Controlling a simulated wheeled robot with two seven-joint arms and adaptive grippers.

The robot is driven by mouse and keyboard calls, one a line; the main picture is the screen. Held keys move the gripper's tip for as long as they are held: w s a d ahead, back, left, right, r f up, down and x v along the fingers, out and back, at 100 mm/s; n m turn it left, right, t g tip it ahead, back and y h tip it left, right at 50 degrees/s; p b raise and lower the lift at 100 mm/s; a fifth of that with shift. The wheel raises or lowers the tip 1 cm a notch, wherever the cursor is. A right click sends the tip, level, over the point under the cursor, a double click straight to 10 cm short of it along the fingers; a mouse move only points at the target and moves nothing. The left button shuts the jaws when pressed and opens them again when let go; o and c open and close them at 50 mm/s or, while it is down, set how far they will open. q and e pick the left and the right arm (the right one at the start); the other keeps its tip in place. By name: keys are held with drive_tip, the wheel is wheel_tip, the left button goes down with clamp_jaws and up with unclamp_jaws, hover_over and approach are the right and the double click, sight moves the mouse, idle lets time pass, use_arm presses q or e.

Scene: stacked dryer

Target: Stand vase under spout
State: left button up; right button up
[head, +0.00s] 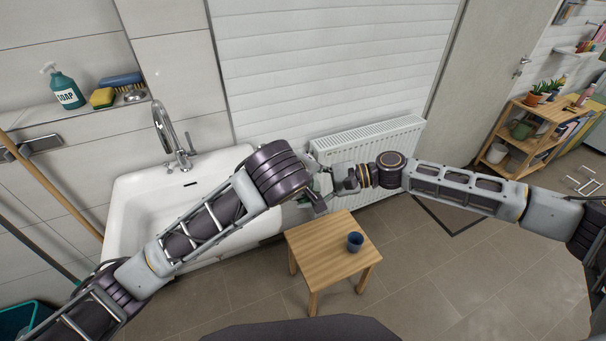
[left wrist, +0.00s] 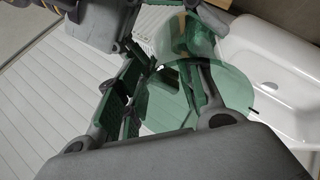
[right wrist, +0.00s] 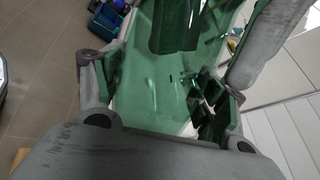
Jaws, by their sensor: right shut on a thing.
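The vase is clear green glass. It shows in the right wrist view (right wrist: 152,98) between the fingers of my right gripper (right wrist: 160,78), which is shut on it. In the left wrist view the vase (left wrist: 238,94) overlaps the fingers of my left gripper (left wrist: 167,78). Those fingers are spread apart and the gripper looks open, close around or beside the glass. In the head view both grippers meet right of the sink, and the vase is mostly hidden there. The chrome faucet with the curved spout (head: 162,122) stands at the back of the white sink (head: 128,205).
A soap bottle (head: 64,90), sponge (head: 102,97) and brush (head: 122,80) sit on the ledge left of the faucet. The sink basin looks empty.

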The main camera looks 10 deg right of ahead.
use_arm(q)
drive_tip(key=shift+w+d+f, duration=0.1)
drive_tip(key=shift+w+f, duration=0.15)
drive_tip(key=shift+w, duration=0.05)
drive_tip(key=shift+c, duration=0.4)
clamp_jaws()
use_arm(e)
drive_tip(key=o, duration=1.6)
drive_tip(key=shift+d, duration=0.1)
drive_tip(key=shift+v, duration=5.95)
drive_tip(key=shift+f, duration=0.1)
